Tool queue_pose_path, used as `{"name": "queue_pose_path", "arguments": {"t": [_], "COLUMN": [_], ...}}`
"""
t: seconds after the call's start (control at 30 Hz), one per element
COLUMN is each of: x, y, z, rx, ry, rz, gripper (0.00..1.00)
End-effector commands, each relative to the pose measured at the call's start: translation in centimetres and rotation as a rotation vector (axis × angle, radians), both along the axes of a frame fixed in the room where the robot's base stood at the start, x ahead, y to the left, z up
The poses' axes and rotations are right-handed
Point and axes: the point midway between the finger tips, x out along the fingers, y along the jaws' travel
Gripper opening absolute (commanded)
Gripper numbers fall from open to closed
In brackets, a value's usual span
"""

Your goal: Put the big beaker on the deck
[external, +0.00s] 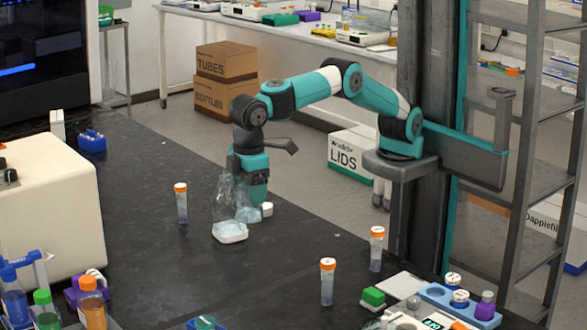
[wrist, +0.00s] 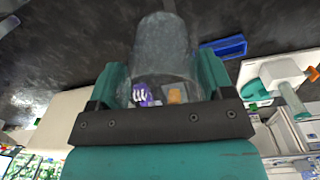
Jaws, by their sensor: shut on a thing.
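The big beaker (wrist: 166,45) is clear glass and sits between the two teal fingers of my gripper (wrist: 162,75) in the wrist view. The gripper is shut on it. I cannot tell whether the beaker's base touches the bench. I cannot pick out the deck with certainty; a large cream-white housing (external: 48,195) stands at the left of the bench.
An orange-capped tube (external: 181,205) stands to the left. Two more orange-capped tubes (external: 327,283) (external: 376,250) stand at the right front. Bare bench (external: 150,270) lies front left.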

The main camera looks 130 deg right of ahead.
Motion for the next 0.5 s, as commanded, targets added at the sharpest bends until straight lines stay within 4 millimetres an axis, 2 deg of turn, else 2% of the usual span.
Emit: {"name": "queue_pose_path", "arguments": {"t": [0.03,0.2,0.3,0.4,0.5], "x": [-0.4,-2.4,-3.9,-5.3,-6.5], "y": [3.2,11.8,16.0,19.3,21.7], "z": [0.1,0.0,0.0,0.0,0.0], "rx": [0.001,0.002,0.005,0.006,0.006], "ry": [0.0,0.0,0.001,0.003,0.002], "rz": [0.068,0.266,0.364,0.444,0.505], "gripper": [0.49,0.49,0.49,0.49,0.49]}}
